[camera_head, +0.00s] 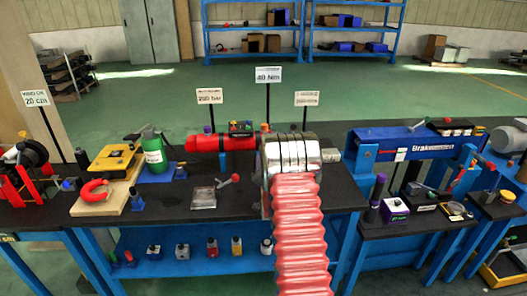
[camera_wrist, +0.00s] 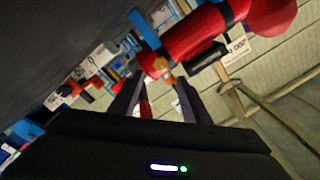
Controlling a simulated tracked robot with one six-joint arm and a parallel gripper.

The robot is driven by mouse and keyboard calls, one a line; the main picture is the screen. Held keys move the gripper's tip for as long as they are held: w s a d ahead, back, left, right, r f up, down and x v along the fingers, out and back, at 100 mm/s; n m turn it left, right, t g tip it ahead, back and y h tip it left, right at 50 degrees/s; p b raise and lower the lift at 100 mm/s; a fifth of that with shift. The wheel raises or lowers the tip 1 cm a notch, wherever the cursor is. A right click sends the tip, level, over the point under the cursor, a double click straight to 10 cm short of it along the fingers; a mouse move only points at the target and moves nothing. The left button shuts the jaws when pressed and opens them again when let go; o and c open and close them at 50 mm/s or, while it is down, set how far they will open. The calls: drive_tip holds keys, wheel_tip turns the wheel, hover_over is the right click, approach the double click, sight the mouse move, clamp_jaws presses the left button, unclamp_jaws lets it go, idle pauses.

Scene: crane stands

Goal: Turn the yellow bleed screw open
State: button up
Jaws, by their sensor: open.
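A flat metal plate (camera_head: 203,197) lies in front of the cylinder. Signs on posts, one reading 40 Nm (camera_head: 268,75), rise behind. A blue press frame (camera_head: 420,143) stands on the right.

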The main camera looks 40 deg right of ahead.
drive_tip(key=shift+x, duration=5.45)
drive_tip(key=shift+s+d, duration=0.1)
drive_tip(key=c, duration=0.9)
drive_tip(key=shift+d, duration=0.25)
drive_tip(key=shift+c, duration=0.7)
drive_tip(key=shift+a+f, duration=0.1)
drive_tip(key=shift+a, duration=0.05)
